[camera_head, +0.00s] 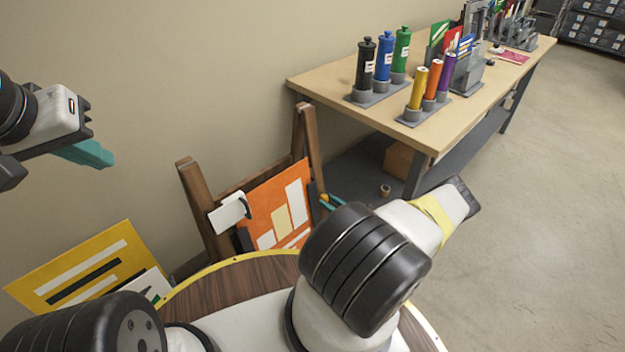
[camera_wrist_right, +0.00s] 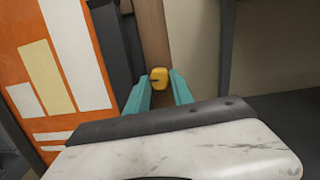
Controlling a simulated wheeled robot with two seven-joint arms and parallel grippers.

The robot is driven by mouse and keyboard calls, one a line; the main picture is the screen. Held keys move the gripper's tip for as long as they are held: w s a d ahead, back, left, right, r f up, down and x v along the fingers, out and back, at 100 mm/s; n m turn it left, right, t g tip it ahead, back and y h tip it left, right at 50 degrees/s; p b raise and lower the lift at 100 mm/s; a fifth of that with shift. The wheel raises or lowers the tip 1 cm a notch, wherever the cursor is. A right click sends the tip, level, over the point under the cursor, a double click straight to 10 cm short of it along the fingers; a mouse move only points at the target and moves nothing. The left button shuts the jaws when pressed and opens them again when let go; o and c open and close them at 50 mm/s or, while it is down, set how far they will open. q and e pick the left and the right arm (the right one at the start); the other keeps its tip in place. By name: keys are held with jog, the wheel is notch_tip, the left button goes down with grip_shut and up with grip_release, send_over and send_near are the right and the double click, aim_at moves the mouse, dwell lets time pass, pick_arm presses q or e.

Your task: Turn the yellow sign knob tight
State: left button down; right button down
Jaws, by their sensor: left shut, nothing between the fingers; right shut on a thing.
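The yellow sign knob (camera_wrist_right: 159,79) shows in the right wrist view, in front of a brown wooden post. My right gripper (camera_wrist_right: 160,92) has its teal fingers on either side of the knob and is shut on it. In the head view my right arm hides the knob, and only a bit of the right gripper's teal (camera_head: 329,203) shows. The orange sign (camera_head: 262,205), with white and cream blocks, stands on a wooden easel (camera_head: 195,200). My left gripper (camera_head: 105,158) is shut and empty, up at the left, well apart from the sign.
A white clamp-like piece (camera_head: 228,213) sits at the sign's left edge. A yellow board (camera_head: 85,265) leans by the wall at the lower left. A workbench (camera_head: 320,80) with bottles and colored tubes stands behind to the right. The floor at right is clear.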

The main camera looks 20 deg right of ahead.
jog(key=m+h, duration=0.1)
jog(key=m, duration=0.4)
jog(key=shift+t, duration=0.3)
jog(key=m+h, duration=0.1)
jog(key=m, duration=0.4)
jog(key=shift+a, duration=0.1)
jog(key=m+h, duration=0.1)
jog(key=m, duration=0.4)
jog(key=shift+a+r, duration=0.1)
jog(key=shift+s+m+h, duration=0.1)
jog(key=shift+m+h, duration=0.5)
jog(key=shift+m, duration=1.2)
jog(key=shift+g, duration=0.4)
jog(key=c, duration=1.4)
grip_release()
